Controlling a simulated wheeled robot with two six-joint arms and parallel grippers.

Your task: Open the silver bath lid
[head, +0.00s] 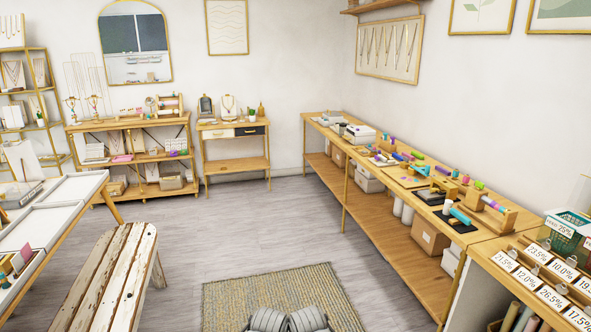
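I cannot pick out the silver bath or its lid with certainty. The long wooden workbench (418,262) runs along the right wall and holds many small items. At its far end is a white and grey box-like item (359,133), too small to identify. Neither of my grippers shows in the head view; only grey parts of my own body show at the bottom edge.
A woven rug (225,305) lies on the clear grey floor ahead. A worn wooden bench (105,280) and a white-topped display table (75,190) stand at left. Shelves (130,160) and a small side table (235,165) line the back wall.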

